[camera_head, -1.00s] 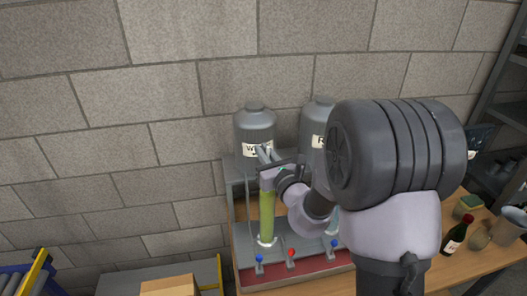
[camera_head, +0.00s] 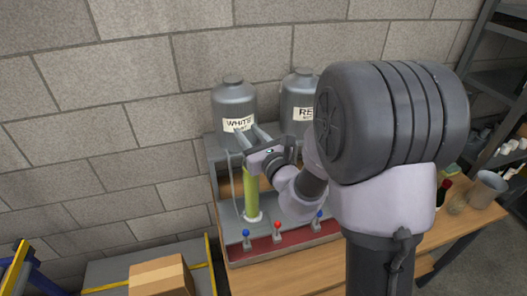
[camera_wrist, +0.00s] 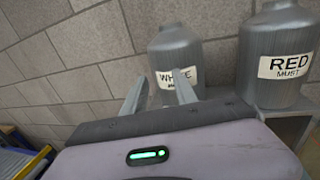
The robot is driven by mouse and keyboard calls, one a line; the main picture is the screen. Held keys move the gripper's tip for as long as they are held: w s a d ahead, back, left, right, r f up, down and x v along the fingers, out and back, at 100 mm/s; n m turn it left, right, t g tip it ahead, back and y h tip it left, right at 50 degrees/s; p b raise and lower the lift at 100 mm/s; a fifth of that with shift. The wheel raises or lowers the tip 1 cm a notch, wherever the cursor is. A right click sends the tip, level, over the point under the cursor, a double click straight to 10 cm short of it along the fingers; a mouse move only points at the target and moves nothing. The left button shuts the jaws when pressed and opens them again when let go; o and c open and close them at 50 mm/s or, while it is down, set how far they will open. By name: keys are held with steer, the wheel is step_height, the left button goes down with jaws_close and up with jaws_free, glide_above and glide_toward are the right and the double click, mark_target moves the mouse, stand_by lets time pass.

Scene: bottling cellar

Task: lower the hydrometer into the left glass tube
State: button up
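The left glass tube (camera_head: 251,191) stands upright on the rack, filled with yellow-green liquid. My gripper (camera_head: 250,128) is at the height of the tube's top, its fingers pointing up and back toward the WHITE must tank. In the wrist view the two fingers of my gripper (camera_wrist: 158,80) are apart, with only the tank and its label showing between them. The gripper body covers the tube's mouth in the head view. I cannot make out the hydrometer in either view. The right part of the rack is hidden behind my arm.
The WHITE tank (camera_head: 233,103) and the RED tank (camera_head: 299,98) stand on the rack behind. Blue- and red-knobbed levers (camera_head: 277,226) line the red front tray (camera_head: 265,248). A dark bottle (camera_head: 443,192) and a grey beaker (camera_head: 486,188) stand right. A cardboard box (camera_head: 161,277) lies front left.

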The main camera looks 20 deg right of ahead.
steer(key=b+v, duration=1.4)
steer(key=b, duration=0.1)
steer(key=shift+s, duration=0.2)
